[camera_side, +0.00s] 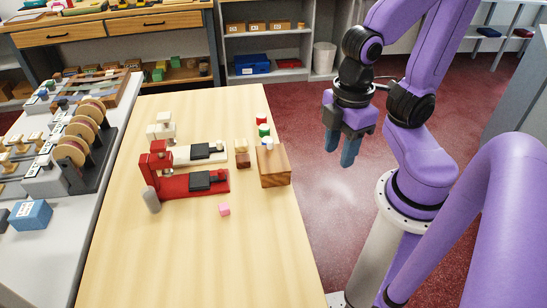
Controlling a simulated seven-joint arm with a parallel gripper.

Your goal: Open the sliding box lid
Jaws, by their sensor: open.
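A wooden box (274,170) stands near the right edge of the light wood table in the side view. Its top faces up, and a small whitish-blue piece (268,143) shows at its back edge. I cannot tell the lid apart from the box body or how far it is slid. My gripper (341,147) hangs to the right of the box, apart from it, beyond the table's edge. Its two blue fingers point down and are spread, with nothing between them.
A red device (195,184) and a white device (188,152) stand left of the box. The table's front (205,265) is clear.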

